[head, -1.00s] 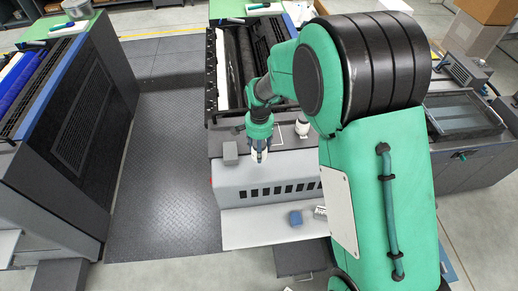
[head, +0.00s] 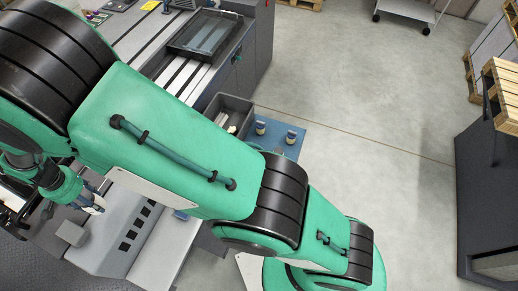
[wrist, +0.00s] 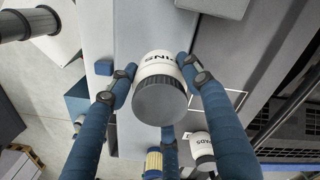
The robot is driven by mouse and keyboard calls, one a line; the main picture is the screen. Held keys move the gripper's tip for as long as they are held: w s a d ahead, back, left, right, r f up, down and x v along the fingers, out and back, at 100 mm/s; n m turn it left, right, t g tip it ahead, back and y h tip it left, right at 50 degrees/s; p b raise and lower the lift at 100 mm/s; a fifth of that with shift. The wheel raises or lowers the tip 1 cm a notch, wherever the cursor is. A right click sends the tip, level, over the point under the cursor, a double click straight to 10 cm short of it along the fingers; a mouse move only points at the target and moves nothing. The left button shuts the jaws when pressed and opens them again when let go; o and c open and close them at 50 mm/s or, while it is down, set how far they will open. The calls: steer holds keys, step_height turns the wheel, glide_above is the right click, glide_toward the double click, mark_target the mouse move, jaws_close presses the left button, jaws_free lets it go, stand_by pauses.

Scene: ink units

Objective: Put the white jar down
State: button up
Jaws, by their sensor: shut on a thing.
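The white jar (wrist: 157,65) with a dark grey lid and dark lettering is between the blue fingers of my gripper (wrist: 158,75) in the wrist view, lid toward the camera. The fingers are shut on it. In the head view my gripper (head: 92,203) is at the left, over the grey press unit (head: 128,225), with a small white part of the jar showing. I cannot tell whether the jar touches the surface below. A white outline (wrist: 237,98) is marked on the grey surface right of the jar in the wrist view.
Another white jar (wrist: 200,146), lettered and dark-lidded, is at the lower right of the wrist view. Two small jars stand on a blue tray (head: 277,150) beside a grey bin (head: 242,104). Open floor (head: 370,100) lies right.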

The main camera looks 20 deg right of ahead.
mark_target(86, 196)
step_height(86, 196, up, 4)
steer(key=shift+r, duration=0.15)
steer(key=shift+w+d+r, duration=0.15)
steer(key=shift+w+d, duration=0.2)
steer(key=shift+d, duration=0.1)
steer(key=w+d+r+m+b, duration=0.1)
steer(key=w+d+m+b, duration=0.25)
steer(key=d, duration=0.65)
steer(key=w+d+r+m+b, duration=0.15)
steer(key=w+d, duration=0.25)
steer(key=d, duration=0.6)
steer(key=w+d+m+b, duration=0.3)
steer(key=d+m+b, duration=0.1)
steer(key=d, duration=0.7)
steer(key=s+d+f+m+b, duration=0.1)
steer(key=s+d+m+b, duration=0.2)
steer(key=d, duration=0.8)
steer(key=s+d+f+m+b, duration=0.1)
steer(key=s+d+m+b, duration=0.25)
steer(key=d, duration=0.75)
steer(key=s+d+f+m+b, duration=0.1)
steer(key=s+d+m+b, duration=0.25)
steer(key=d, duration=0.75)
step_height(86, 196, down, 45)
steer(key=shift+r, duration=0.1)
